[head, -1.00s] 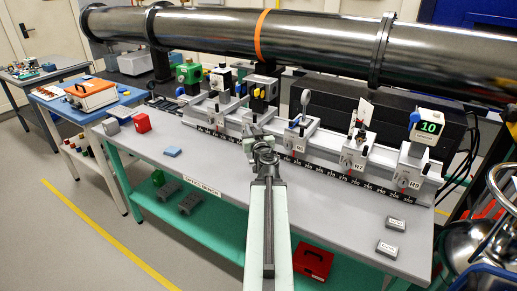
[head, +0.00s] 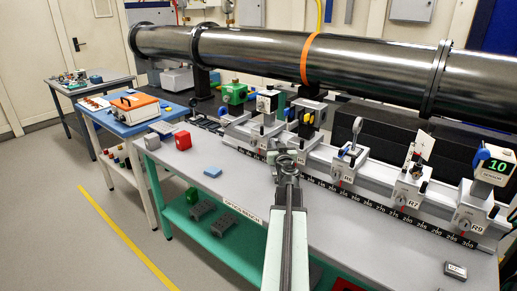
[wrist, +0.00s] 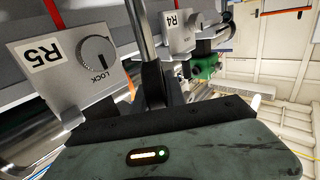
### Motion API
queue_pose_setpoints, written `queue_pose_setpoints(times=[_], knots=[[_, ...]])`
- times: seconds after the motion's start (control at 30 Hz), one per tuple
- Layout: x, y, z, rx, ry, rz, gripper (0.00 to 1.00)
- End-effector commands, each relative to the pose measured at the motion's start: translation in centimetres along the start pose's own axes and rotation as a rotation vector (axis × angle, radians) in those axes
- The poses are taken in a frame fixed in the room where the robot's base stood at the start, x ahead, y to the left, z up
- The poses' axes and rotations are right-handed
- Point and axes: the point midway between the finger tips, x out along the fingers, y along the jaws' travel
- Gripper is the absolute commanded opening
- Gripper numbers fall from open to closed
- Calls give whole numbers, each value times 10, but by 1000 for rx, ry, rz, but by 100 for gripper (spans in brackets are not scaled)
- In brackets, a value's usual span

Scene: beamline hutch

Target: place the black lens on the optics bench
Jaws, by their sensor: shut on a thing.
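My gripper (head: 287,168) is in front of the rail on the optics bench (head: 235,190). In the wrist view its dark jaws (wrist: 155,105) are shut on a slim metal post (wrist: 144,35), which I take to be the black lens's stem. The post's upper end is out of that view. In the head view a dark round ring (head: 288,158) at my gripper seems to be the lens, but it is small and partly merged with the arm. In the wrist view the R5 carrier (wrist: 70,65) is on the left and the R4 carrier (wrist: 180,38) on the right.
The rail carries several mounts, including a black one with coloured knobs (head: 307,113), a clear lens at R6 (head: 356,130) and a sensor at R9 (head: 493,168). A large pipe (head: 260,48) runs behind.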

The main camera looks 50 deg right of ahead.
Motion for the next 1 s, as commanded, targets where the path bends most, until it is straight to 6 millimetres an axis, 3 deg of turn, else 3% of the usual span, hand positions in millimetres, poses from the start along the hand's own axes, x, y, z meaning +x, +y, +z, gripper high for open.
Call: queue_pose_setpoints(times=[0.07,0.23,0.47,0.83,0.87,0.93,1.0], knots=[[9,5,2,0,0,4,0],[10,4,5,0,0,3,0],[10,2,41,0,0,1,0],[10,-5,41,0,0,-8,0],[10,-6,41,0,0,-8,19],[10,-6,40,0,0,-8,38],[10,-6,40,0,0,-8,38]])
